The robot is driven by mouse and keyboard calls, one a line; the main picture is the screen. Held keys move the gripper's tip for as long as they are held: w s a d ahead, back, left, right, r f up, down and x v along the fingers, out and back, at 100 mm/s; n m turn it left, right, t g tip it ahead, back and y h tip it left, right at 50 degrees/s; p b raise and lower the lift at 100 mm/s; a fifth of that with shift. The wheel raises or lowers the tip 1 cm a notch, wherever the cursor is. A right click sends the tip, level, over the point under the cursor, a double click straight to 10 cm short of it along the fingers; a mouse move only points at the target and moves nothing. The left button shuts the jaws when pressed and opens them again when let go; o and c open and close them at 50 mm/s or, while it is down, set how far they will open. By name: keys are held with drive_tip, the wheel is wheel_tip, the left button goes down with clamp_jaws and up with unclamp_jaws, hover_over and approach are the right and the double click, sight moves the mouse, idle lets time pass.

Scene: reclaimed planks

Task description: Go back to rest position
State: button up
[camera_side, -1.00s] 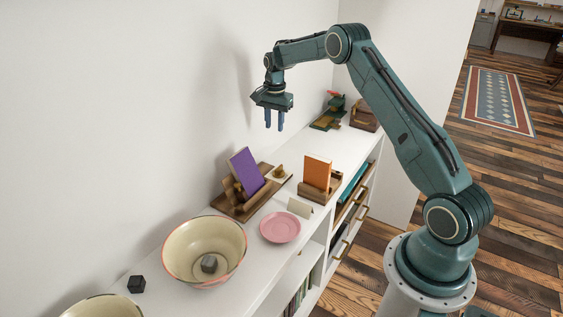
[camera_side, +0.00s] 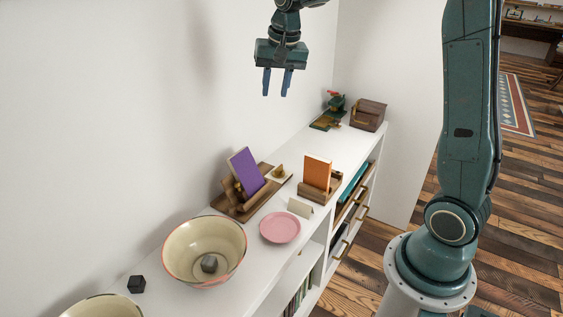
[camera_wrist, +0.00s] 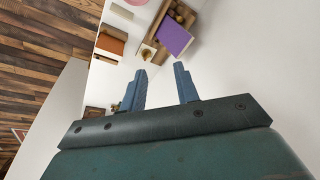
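My gripper (camera_side: 277,82) hangs in the air high above the white shelf top, fingers pointing down. Its two blue fingers stand apart with nothing between them. In the wrist view the fingers (camera_wrist: 160,85) also show apart and empty, with the shelf top beyond. The gripper touches nothing. Part of my forearm is above the top edge of the side view and hidden.
The white shelf (camera_side: 338,146) holds a purple book (camera_side: 246,171) in a wooden stand, an orange book (camera_side: 317,172) in a wooden holder, a pink plate (camera_side: 280,228), a cream bowl (camera_side: 181,240) with a dark cube (camera_side: 209,264) inside, another cube (camera_side: 136,284), and a wooden box (camera_side: 368,115).

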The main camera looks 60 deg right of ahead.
drive_tip(key=s+a+r+n+t, duration=0.1)
drive_tip(key=s+a+r+n, duration=0.1)
drive_tip(key=s+a, duration=0.3)
drive_tip(key=s+a+r+n, duration=0.2)
drive_tip(key=s, duration=0.5)
drive_tip(key=s+a+f+n+t, duration=0.1)
drive_tip(key=s+a+f+n, duration=0.1)
drive_tip(key=s, duration=0.4)
drive_tip(key=s+a+f+n, duration=0.2)
drive_tip(key=s+n, duration=0.1)
drive_tip(key=s, duration=0.4)
drive_tip(key=shift+s+a+f+t+y, duration=0.2)
drive_tip(key=shift+s+a+t+y, duration=0.1)
drive_tip(key=shift+t+y, duration=0.1)
